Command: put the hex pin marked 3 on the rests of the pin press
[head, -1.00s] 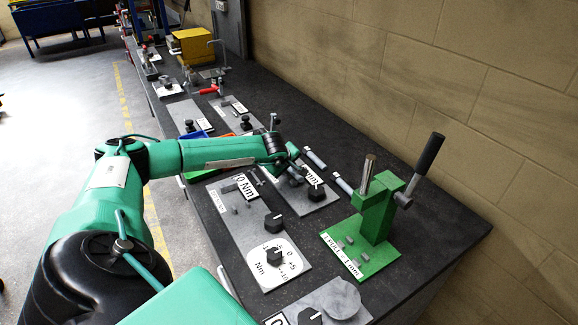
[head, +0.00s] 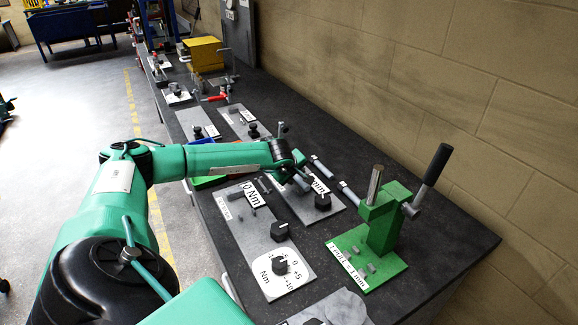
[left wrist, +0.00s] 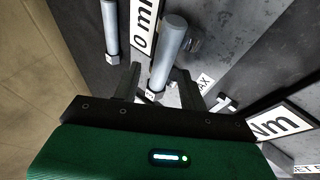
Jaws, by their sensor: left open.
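The green pin press (head: 378,228) stands at the right of the bench, with small grey rests (head: 364,261) on its base. My left gripper (head: 299,178) is over the grey plate left of the press. In the left wrist view the open gripper (left wrist: 157,86) has its fingers on either side of a grey hex pin (left wrist: 170,48). The pin's hex end shows a small white mark that I cannot read surely. I cannot tell whether the fingers touch it. Two other hex pins (head: 321,168) (head: 348,191) lie on the bench behind. My right gripper is not in view.
A black knob (head: 322,202) sits on the grey plate near my gripper. A grey plate with a white Nm dial (head: 282,265) lies in front. The press lever (head: 436,167) rises at the right, near the brick wall.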

